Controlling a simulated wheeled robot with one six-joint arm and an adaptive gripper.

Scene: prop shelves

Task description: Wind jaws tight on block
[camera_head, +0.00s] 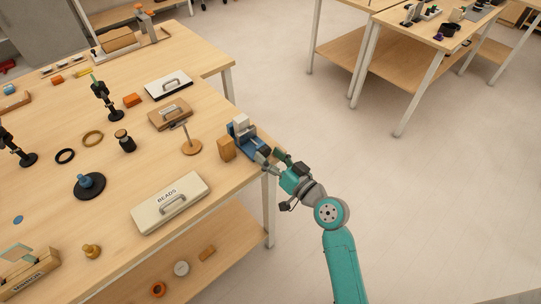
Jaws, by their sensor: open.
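A blue vise (240,130) with pale grey jaw parts stands near the right edge of the wooden table. A pale grey piece rises at its jaws; I cannot tell whether it is the block or part of a jaw. A tan wooden block (226,149) stands upright close to the vise's left side. My gripper (273,161) is open at the vise's right end, by the table edge. Its fingers are close to the screw end; contact is too small to tell, and that end is partly hidden.
A white case marked BEADS (160,215) lies at the front of the table (215,182). A small round wooden stand (191,147), a dark jar (125,141) and a brown case (170,118) are left of the vise. Open floor (430,200) lies to the right.

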